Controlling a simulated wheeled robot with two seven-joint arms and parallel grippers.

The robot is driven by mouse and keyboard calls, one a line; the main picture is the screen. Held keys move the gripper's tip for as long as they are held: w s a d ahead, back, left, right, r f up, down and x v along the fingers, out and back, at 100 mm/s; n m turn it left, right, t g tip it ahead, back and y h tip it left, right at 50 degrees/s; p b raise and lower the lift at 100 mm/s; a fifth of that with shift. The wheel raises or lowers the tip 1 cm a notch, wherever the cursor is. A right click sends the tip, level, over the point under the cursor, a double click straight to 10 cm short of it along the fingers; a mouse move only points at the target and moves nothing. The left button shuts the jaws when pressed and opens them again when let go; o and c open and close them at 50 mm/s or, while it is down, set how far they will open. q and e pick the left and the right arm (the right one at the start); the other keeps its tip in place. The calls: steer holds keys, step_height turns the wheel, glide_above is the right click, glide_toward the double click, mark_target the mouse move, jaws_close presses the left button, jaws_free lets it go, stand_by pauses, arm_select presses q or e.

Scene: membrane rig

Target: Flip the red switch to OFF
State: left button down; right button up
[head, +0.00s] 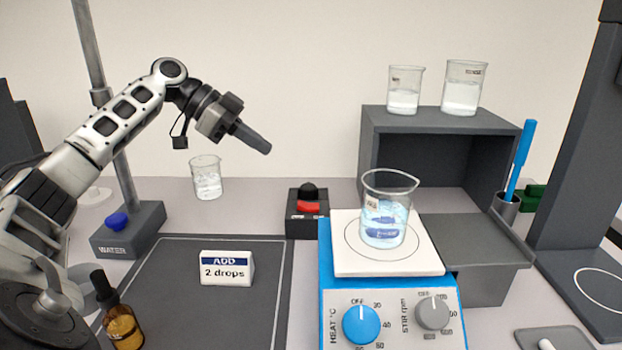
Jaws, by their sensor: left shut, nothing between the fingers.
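The red switch (308,207) sits on a small black box (305,226) in the middle of the bench, just left of the hotplate. A round black knob shows behind the red part. The labels on the box are too small to read, so I cannot tell which position the switch is in. My left gripper (262,146) is shut and empty. It is in the air, above and to the left of the switch box, with its fingers pointing down and right, apart from the switch. My right gripper is not in view.
A blue stirrer hotplate (340,302) bearing a beaker of bluish liquid (385,222) stands right of the switch. A beaker (206,178) is at the left back. An "ADD 2 drops" sign (227,268) and a dropper bottle (122,326) are at front left. A grey shelf (440,122) holds two beakers.

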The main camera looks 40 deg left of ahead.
arm_select(q)
steer(key=p, duration=0.2)
glide_above(315, 205)
steer(key=s+a, duration=0.3)
steer(key=f, duration=0.5)
steer(key=shift+w+d+f, duration=0.1)
steer(key=shift+w+f, duration=0.05)
steer(key=shift+w, duration=0.1)
steer(key=f, duration=0.3)
steer(key=shift+s+a+f, duration=0.2)
steer(key=shift+a+f, duration=0.1)
steer(key=shift+s+a+f, duration=0.1)
steer(key=shift+a+f, duration=0.05)
steer(key=shift+f, duration=0.3)
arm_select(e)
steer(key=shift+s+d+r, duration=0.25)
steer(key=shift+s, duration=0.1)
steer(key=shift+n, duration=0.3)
